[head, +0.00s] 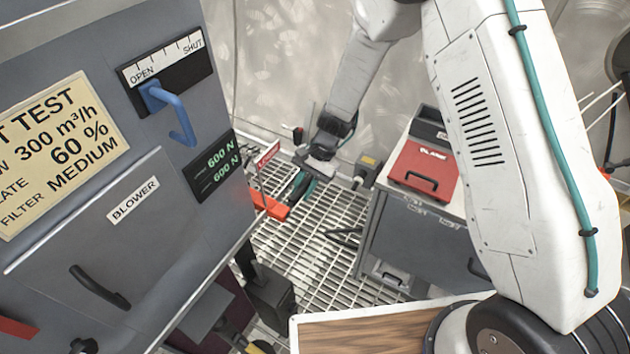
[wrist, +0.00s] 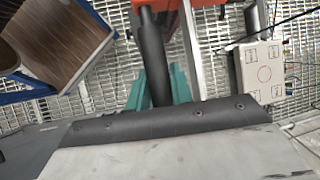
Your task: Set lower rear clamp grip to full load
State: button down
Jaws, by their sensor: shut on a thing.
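My gripper (head: 298,186) reaches down over the floor grating in the middle of the head view, beside an orange-red clamp part (head: 270,206). In the wrist view its teal fingers (wrist: 157,84) are shut on a dark grey bar-like handle (wrist: 151,55). The handle runs up to the orange-red part (wrist: 178,18) at the top of that view. Which clamp this is cannot be read. A dark display (head: 212,168) on the grey cabinet shows 600 N on two green lines. The handle's far end is hidden by my gripper body.
The grey cabinet (head: 100,230) fills the left, with a blue lever (head: 172,112) near OPEN. A red case (head: 422,170) sits on a grey cart (head: 405,235) at right. A wooden-topped surface (head: 360,335) is in front.

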dwell(0.4)
jog(key=c, duration=1.2)
grip_release()
jog(key=shift+a, duration=0.1)
jog(key=shift+c, duration=0.2)
jog(key=v, duration=0.7)
jog(key=shift+w+d+r, duration=0.15)
jog(key=shift+d+r, duration=0.15)
